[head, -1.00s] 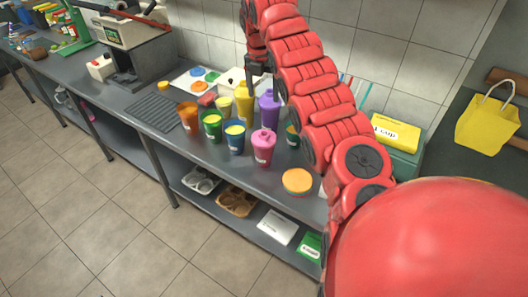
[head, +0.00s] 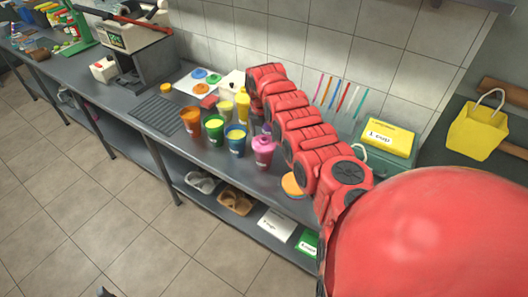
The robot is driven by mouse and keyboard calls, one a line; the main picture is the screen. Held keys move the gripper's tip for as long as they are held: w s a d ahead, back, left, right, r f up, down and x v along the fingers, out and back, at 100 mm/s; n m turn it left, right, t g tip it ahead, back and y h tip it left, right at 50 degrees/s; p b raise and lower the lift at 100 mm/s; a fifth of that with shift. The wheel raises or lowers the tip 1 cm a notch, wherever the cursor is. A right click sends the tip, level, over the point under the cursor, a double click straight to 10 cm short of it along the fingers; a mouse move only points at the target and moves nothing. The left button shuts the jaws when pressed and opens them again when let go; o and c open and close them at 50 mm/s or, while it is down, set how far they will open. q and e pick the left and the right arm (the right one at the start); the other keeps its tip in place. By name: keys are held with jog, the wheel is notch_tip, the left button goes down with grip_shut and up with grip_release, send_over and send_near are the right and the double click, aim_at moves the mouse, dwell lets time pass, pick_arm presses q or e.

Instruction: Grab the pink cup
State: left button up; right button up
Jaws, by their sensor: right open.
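The pink cup (head: 263,153) stands upright on the steel counter (head: 160,97), near its front edge, and has a narrower pink top. My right arm reaches in from the right and passes behind and above the cup. My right gripper (head: 258,111) hangs from the end of that arm, behind the cup and apart from it; it is mostly hidden by the arm, and its jaws are open. A small dark tip at the bottom edge of the head view may be my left gripper (head: 105,292); its jaws cannot be made out.
Orange (head: 191,120), green (head: 215,130) and blue (head: 236,139) cups stand left of the pink cup. A yellow bottle (head: 242,105) is behind them, and a purple one is mostly hidden by my arm. An orange round lid (head: 292,185) lies at right.

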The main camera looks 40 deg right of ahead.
jog(key=shift+w+d+f, duration=0.1)
jog(key=shift+d+f, duration=0.05)
jog(key=shift+f, duration=0.75)
grip_shut()
dwell(0.8)
